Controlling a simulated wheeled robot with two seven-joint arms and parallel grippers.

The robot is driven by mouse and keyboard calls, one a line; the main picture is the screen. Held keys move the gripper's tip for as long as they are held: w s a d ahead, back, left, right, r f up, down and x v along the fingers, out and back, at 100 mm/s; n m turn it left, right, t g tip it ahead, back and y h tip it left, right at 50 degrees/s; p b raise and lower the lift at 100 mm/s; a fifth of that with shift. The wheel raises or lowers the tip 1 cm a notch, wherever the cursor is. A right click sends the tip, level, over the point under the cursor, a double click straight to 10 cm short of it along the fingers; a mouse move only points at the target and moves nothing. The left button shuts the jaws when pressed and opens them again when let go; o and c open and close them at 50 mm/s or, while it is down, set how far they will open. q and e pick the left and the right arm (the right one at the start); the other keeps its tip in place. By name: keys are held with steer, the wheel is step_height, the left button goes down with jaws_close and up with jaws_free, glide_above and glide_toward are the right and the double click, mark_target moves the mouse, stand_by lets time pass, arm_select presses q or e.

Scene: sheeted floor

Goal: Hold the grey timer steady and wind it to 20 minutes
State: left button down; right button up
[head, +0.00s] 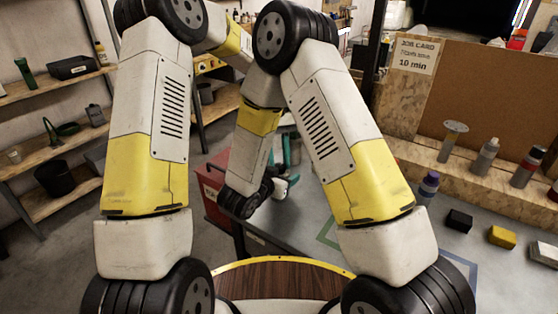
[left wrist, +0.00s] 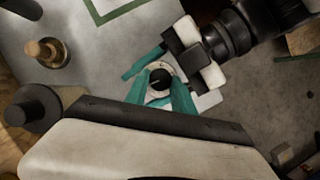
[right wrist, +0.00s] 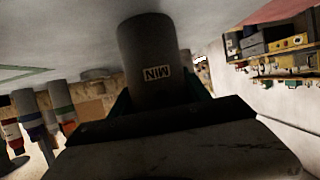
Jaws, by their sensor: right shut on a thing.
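The grey timer (right wrist: 150,45) is a grey cylinder with a "MIN" label, seen close in the right wrist view. My right gripper (right wrist: 160,97) is shut on it, with teal fingers at both sides. The left wrist view looks onto its pale dial face (left wrist: 164,66) with a dark knob (left wrist: 160,82). My left gripper (left wrist: 162,94) has its teal fingers apart on either side of the knob; contact is not clear. In the head view my left gripper (head: 284,160) is partly hidden behind my arm links. The dial setting is too small to read.
A job card (head: 414,55) on the board reads "10 min". Bottles (head: 484,156) stand on a wooden ledge at the right, with a black block (head: 459,220) and a yellow block (head: 502,237) below. A red box (head: 212,185) is left of the grippers. Shelves line the left wall.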

mark_target(282, 164)
arm_select(q)
steer(key=shift+m, duration=0.3)
steer(key=m, duration=0.1)
steer(key=m+y, duration=0.1)
steer(key=m, duration=0.1)
steer(key=m+y, duration=0.1)
steer(key=shift+d+m, duration=0.3)
steer(key=m+y, duration=0.1)
steer(key=m, duration=0.2)
steer(key=m+t+y, duration=0.1)
steer(key=m, duration=0.1)
steer(key=shift+d+m, duration=0.1)
steer(key=shift+m, duration=0.3)
steer(key=c, duration=1.3)
jaws_free()
steer(key=shift+c, duration=0.2)
steer(key=shift+r, duration=0.15)
step_height(282, 164, up, 10)
